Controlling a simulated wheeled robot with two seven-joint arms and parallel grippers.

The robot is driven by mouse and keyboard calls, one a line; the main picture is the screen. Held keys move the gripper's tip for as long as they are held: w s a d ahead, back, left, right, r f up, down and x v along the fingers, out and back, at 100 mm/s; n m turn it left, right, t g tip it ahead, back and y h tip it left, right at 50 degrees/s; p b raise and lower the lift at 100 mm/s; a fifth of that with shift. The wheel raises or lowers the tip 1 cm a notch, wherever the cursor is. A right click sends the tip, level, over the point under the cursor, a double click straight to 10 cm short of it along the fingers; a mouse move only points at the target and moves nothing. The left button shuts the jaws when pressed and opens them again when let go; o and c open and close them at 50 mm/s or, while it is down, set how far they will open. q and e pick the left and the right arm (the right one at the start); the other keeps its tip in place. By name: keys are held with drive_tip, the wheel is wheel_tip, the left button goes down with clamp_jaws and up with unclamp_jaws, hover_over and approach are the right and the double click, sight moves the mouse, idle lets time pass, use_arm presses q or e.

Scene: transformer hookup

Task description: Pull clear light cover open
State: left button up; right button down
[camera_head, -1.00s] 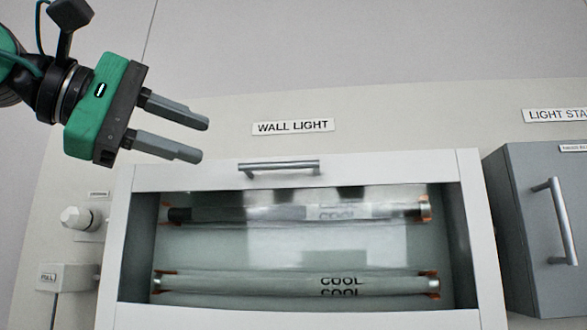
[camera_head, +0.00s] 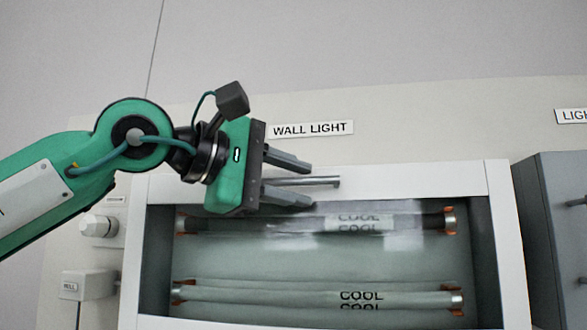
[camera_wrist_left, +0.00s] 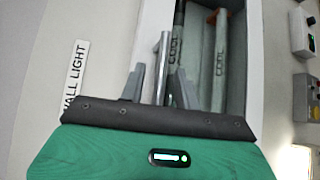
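The clear light cover (camera_head: 300,260) is a see-through panel in a white frame, closed over tubes marked COOL. Its metal bar handle (camera_head: 322,181) runs along the top of the frame. My left gripper (camera_head: 300,183) is open at the handle, one finger above the bar and one below in the head view. In the left wrist view the handle (camera_wrist_left: 162,62) runs between the two spread fingers (camera_wrist_left: 158,85). I cannot tell whether either finger touches it. The handle's left end is hidden behind the gripper. My right gripper is not in view.
A WALL LIGHT label (camera_head: 311,129) is above the cover. A grey cabinet (camera_head: 555,235) with a handle stands to the right.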

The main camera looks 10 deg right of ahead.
use_arm(q)
drive_tip(key=shift+d, duration=0.2)
drive_tip(key=shift+c, duration=0.2)
clamp_jaws()
drive_tip(key=shift+f, duration=0.15)
